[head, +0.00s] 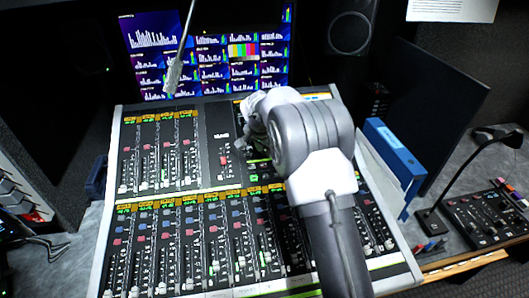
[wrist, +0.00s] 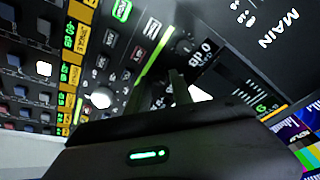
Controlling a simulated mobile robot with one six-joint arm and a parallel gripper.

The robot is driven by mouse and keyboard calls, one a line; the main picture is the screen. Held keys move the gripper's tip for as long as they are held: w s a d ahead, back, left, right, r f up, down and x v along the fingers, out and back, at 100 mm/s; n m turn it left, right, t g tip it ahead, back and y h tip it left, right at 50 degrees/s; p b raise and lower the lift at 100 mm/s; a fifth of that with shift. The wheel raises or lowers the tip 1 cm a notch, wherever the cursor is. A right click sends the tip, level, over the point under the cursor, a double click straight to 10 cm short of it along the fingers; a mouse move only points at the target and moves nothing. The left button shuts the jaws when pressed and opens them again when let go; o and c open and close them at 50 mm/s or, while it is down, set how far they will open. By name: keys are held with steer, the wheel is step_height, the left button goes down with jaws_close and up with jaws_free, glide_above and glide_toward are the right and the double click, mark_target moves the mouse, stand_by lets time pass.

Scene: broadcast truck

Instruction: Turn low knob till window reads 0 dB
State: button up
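In the wrist view my gripper (wrist: 182,88) points down at the mixing console's central panel. A dark finger shows beside a white, knob-like part (wrist: 200,94); I cannot tell whether it touches it or how wide the fingers stand. A dark round knob (wrist: 184,46) lies beyond the fingertip, next to a small black window (wrist: 203,53). Its tilted white text seems to include a 0 and "dB", but I cannot read it surely. Another white knob (wrist: 101,97) sits to the left. Which knob is the low one is unclear. In the head view my arm hides this panel area.
The mixing console (head: 111,190) carries rows of faders and small knobs. A monitor with level meters (head: 208,50) stands behind it. A speaker (head: 350,30) is at the back, a blue binder (head: 393,147) at the right, and a desk microphone (head: 440,205) further right.

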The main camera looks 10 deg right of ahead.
steer(key=shift+f, duration=0.15)
jaws_close()
steer(key=shift+n+t, duration=0.3)
steer(key=shift+n, duration=2.5)
jaws_free()
steer(key=shift+s, duration=0.1)
